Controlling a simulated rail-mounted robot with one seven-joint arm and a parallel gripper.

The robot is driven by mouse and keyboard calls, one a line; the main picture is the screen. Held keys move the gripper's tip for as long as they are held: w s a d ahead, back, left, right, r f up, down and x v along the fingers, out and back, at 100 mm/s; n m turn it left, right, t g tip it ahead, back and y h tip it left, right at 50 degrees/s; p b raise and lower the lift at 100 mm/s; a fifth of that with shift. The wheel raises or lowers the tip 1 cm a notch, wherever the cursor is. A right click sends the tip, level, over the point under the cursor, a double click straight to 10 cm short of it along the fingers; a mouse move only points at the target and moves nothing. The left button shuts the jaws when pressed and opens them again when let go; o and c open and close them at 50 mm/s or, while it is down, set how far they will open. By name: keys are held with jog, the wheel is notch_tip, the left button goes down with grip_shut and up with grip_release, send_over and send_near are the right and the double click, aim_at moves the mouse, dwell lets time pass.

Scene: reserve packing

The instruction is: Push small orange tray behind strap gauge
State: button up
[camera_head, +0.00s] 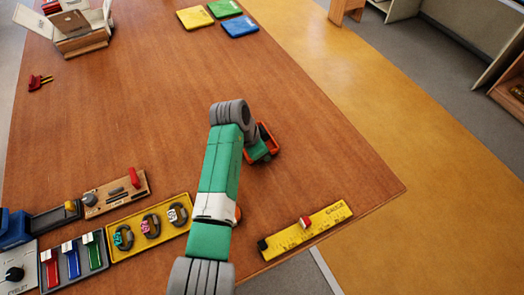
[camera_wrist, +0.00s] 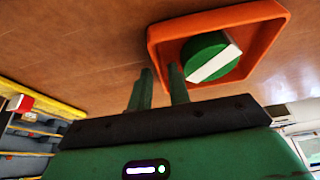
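The small orange tray (camera_head: 268,132) lies on the wooden table beyond my arm, partly hidden by it. In the wrist view the tray (camera_wrist: 267,50) holds a round green piece (camera_wrist: 203,52) with a white bar. My gripper (camera_wrist: 159,70) shows two green fingers with a narrow empty gap between them, beside the tray's near left corner; I cannot tell whether they touch it. The strap gauge, a yellow ruler (camera_head: 322,222) with a red slider and black end, lies near the table's front right edge. It appears at left in the wrist view (camera_wrist: 60,108).
A yellow tray (camera_head: 166,237) of several watch straps lies left of my arm, beside tools and coloured-handled pieces (camera_head: 73,262). Coloured pads (camera_head: 240,26) and an open box (camera_head: 82,42) stand at the back. The table right of the orange tray is clear up to its edge.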

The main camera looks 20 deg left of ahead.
jog(key=shift+o, duration=0.6)
jog(key=p+v, duration=0.1)
jog(key=v, duration=0.7)
jog(key=shift+p, duration=0.35)
jog(key=shift+f, duration=0.1)
